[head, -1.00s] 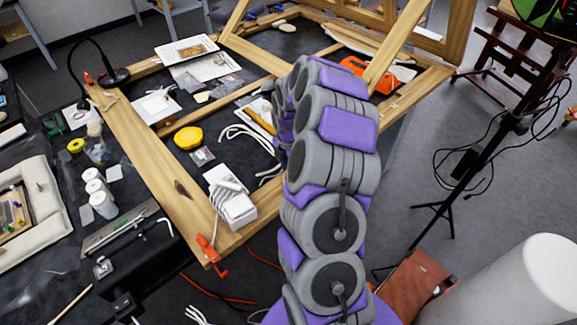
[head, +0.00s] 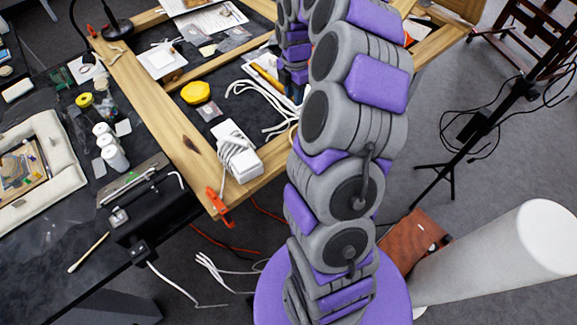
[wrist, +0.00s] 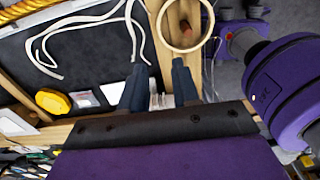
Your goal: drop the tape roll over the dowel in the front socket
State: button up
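A pale cream ring, which looks like the tape roll (wrist: 163,32), shows at the top of the wrist view. Wood and a reddish-brown round spot show through its opening. The ring lies just beyond the right fingertip, and I see nothing clamped between the fingers. In the head view my arm hides the gripper.
A wooden frame (head: 160,112) lies on the dark table, with an orange clamp (head: 217,205) at its near corner. A white corded block (head: 240,160) sits there. A yellow object (head: 195,92) and white cords (head: 262,92) lie inside the frame. A white cylinder (head: 500,255) stands right.

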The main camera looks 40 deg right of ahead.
jog(key=s+a+r+m, duration=0.4)
jog(key=s+a+r, duration=0.1)
jog(key=a, duration=0.4)
jog(key=s+a+r+m, duration=0.35)
jog(key=s+a, duration=0.25)
jog(key=a, duration=0.4)
jog(key=s+a+m+g, duration=0.1)
jog(key=s+a+m, duration=0.2)
jog(key=s, duration=0.7)
jog(key=s+a+m, duration=0.4)
jog(key=s+m, duration=0.4)
jog(key=s, duration=0.2)
jog(key=shift+s+r+g, duration=0.3)
jog(key=shift+g, duration=0.1)
